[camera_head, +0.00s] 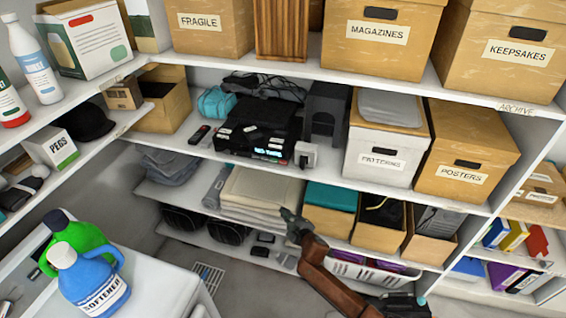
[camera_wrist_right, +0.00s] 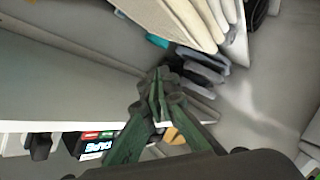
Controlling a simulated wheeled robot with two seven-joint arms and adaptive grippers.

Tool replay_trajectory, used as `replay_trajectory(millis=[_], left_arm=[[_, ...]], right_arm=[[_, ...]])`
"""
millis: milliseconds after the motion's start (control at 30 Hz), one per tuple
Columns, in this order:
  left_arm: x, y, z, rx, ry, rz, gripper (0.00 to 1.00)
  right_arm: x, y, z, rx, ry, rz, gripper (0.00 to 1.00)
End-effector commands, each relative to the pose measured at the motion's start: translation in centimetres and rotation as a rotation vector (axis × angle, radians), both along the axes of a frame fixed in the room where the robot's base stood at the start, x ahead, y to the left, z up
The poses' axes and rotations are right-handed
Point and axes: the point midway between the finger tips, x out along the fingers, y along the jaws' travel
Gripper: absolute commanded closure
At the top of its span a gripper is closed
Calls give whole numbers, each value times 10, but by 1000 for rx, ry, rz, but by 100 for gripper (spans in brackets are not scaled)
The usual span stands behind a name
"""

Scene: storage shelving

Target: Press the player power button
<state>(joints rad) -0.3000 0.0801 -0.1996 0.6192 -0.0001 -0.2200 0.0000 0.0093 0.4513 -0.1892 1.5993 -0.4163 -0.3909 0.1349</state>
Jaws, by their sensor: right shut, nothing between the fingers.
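The player (camera_head: 262,130) is a black box with a lit display on its front, on the middle shelf in the head view. Black cables lie behind it. Its front, with coloured labels, also shows at the lower left of the right wrist view (camera_wrist_right: 97,145). I cannot make out which spot is the power button. My right gripper (camera_head: 290,216) is below and to the right of the player, in front of the folded fabric, and apart from the player. In the right wrist view its dark green fingers (camera_wrist_right: 158,80) meet and hold nothing. My left gripper is out of view.
A small grey device (camera_head: 306,155) stands right of the player, and a remote (camera_head: 199,134) lies to its left. The middle shelf edge runs below the player. Folded fabric (camera_head: 262,188) and bins (camera_head: 330,212) fill the shelf beneath. Bottles (camera_head: 92,280) stand at lower left.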

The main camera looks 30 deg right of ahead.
Motion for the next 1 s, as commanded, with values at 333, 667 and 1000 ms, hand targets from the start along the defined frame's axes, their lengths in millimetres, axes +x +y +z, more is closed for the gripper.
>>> replay_trajectory(millis=[333,667,1000], left_arm=[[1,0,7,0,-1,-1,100],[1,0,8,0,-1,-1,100],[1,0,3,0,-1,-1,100]], right_arm=[[23,28,150,-85,-209,64,100],[23,31,164,-95,-231,69,100],[31,22,162,-97,-229,70,100]])
